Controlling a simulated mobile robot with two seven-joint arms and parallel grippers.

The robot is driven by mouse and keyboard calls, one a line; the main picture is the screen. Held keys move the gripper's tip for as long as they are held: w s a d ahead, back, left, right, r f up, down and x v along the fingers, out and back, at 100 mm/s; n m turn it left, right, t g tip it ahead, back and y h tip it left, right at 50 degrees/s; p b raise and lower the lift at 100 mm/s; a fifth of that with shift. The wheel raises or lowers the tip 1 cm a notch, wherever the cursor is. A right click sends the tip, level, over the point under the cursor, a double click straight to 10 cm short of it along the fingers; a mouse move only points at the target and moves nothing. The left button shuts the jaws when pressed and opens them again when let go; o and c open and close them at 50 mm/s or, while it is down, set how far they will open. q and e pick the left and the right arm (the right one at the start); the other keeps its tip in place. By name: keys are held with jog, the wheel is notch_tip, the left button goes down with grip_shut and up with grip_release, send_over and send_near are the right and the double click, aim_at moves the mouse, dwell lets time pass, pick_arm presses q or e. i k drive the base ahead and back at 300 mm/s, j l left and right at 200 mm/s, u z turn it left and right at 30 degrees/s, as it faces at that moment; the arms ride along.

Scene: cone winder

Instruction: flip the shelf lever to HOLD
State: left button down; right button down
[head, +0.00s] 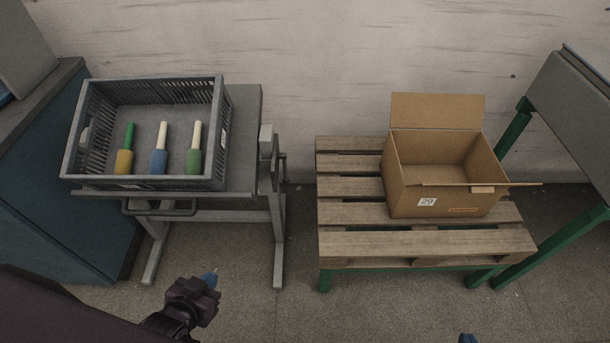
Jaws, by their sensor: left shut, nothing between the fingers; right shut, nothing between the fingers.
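A grey shelf stand (246,150) stands at the left against the wall, carrying a grey crate. On its right side is a small light housing with a dark lever-like part (282,167); I cannot read any HOLD marking or tell its setting. A dark bar handle (160,210) runs under the stand's front edge. My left gripper (212,277) is shut and empty, in front of and below the stand, apart from it. My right gripper (468,339) shows only as a blue tip at the bottom edge, shut and empty; the rest is out of view.
The grey crate (150,183) holds three cones with yellow, blue and green yarn. An open cardboard box (440,200) sits on a wooden pallet (420,243) at the right. A blue cabinet (80,190) stands left. Floor between stand and pallet is clear.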

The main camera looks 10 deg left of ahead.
aim_at(285, 170)
jog(key=l, duration=1.35)
